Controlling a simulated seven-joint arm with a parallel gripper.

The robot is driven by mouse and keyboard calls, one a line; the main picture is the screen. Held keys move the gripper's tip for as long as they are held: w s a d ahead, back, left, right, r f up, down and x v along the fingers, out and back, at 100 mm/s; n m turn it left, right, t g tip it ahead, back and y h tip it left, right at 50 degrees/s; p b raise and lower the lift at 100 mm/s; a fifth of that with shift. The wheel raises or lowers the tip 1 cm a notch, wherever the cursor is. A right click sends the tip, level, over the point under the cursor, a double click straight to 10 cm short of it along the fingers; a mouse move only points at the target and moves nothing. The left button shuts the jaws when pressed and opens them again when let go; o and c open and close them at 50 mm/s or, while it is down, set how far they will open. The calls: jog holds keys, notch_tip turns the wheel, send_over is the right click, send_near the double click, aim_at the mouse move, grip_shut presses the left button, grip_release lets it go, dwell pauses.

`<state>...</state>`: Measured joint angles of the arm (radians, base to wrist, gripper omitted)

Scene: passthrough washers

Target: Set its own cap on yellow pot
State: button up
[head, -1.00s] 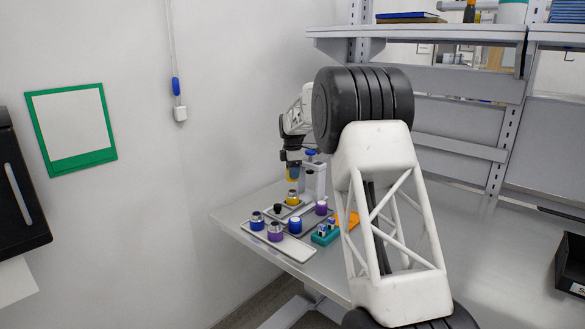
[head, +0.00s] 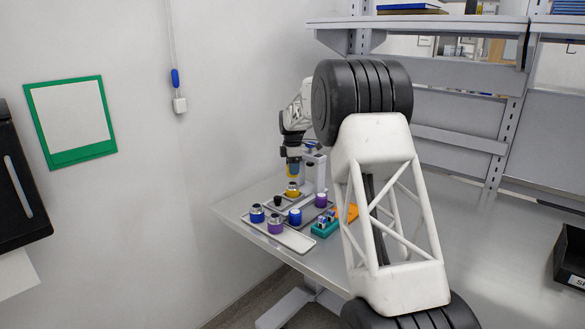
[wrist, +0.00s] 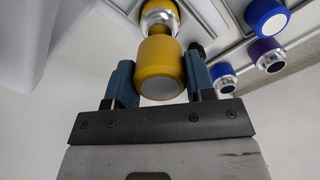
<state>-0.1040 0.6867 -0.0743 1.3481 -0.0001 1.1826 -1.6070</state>
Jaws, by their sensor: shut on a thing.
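My gripper (wrist: 161,88) is shut on the yellow cap (wrist: 161,68), with one blue finger on each side. In the head view my gripper (head: 293,169) points down above the yellow pot (head: 292,189). The yellow pot also shows in the wrist view (wrist: 160,6), with a silver neck, just beyond the cap. In the wrist view the cap overlaps part of the pot's neck. A small gap seems to show between them in the head view, but I cannot tell if they touch.
A blue pot (head: 257,213) and a purple pot (head: 275,225) stand on the front tray (head: 297,243). A blue cap (head: 295,217) and a purple cap (head: 320,200) sit behind them. A teal holder (head: 325,228) and an orange item (head: 350,211) lie right.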

jog(key=shift+f, duration=2.05)
dwell(2.1)
jog(key=o, duration=1)
jog(key=shift+o, duration=0.4)
jog(key=o, duration=0.3)
jog(key=shift+r, duration=0.2)
jog(key=shift+r, duration=3.85)
jog(key=shift+s, duration=0.1)
